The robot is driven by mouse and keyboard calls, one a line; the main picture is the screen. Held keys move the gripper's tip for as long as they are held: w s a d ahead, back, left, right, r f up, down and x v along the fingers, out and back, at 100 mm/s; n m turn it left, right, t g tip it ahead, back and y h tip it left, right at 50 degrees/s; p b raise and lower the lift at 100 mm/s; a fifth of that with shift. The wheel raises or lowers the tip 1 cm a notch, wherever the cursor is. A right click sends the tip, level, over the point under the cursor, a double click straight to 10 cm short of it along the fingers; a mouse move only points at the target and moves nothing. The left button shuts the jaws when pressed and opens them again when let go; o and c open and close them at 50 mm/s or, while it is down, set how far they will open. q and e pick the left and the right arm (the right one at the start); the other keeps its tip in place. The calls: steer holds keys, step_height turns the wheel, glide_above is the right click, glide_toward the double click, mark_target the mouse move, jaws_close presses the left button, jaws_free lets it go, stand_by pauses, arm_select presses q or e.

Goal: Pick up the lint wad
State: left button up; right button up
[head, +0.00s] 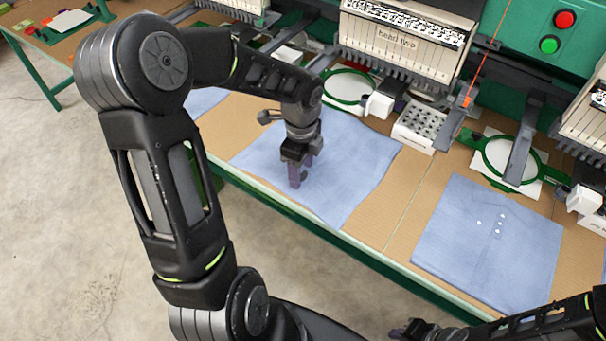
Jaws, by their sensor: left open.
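My left gripper (300,176) points down over a blue cloth (355,165) on the brown table top. Its two purple-grey fingers are apart, and I see nothing held between them. The fingertips are close to the cloth; I cannot tell whether they touch it.
A white multi-needle machine head (405,40) stands behind the cloth. Green hoops (347,88) and a white holed block (421,126) lie along the back. A second blue cloth with buttons (490,240) lies at right. Bare table (408,200) shows between the cloths.

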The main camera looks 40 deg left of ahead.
arm_select(q)
steer(key=shift+c, duration=0.4)
jaws_close()
